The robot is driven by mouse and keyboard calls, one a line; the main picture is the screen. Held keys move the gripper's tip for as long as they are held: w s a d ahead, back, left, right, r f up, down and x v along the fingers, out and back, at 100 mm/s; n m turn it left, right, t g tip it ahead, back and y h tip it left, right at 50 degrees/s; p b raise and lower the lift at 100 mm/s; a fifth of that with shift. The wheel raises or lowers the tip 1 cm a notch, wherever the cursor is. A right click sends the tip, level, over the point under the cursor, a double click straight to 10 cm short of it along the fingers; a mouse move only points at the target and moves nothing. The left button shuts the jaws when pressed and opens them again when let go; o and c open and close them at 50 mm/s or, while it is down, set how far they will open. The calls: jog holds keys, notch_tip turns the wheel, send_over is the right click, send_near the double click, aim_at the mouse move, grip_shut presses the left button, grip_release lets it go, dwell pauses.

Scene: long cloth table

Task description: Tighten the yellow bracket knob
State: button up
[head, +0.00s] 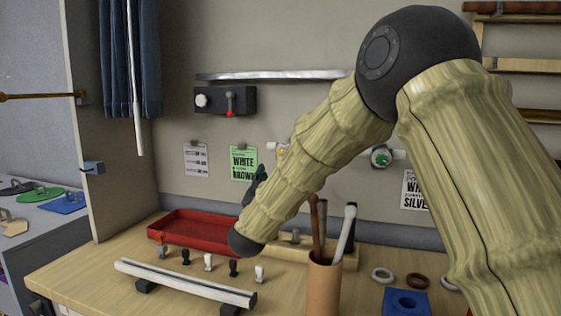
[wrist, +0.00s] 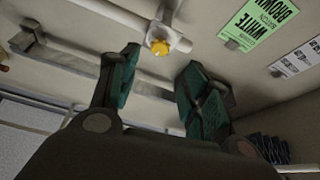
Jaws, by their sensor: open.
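The yellow bracket knob (wrist: 160,47) shows in the wrist view on a white bracket fitting on the wall, beyond and roughly between my fingertips. In the head view, a small part of the yellow knob (head: 281,149) shows just left of my forearm, which hides the rest. My gripper (wrist: 160,65) is open in the wrist view, with its two dark teal fingers spread and nothing between them. They appear apart from the knob. In the head view my gripper (head: 256,186) shows only partly behind my wrist, in front of the wall below the knob.
A green-knobbed bracket (head: 381,157) is on the wall to the right. A black switch box (head: 224,100) hangs at the left under a metal rail (head: 270,75). Below are a red tray (head: 180,218), several small pegs, and a tan cup (head: 323,285) with tall sticks near my arm.

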jog(key=p+x, duration=0.1)
jog(key=x, duration=0.9)
jog(key=shift+d, duration=0.1)
jog(key=c, duration=1)
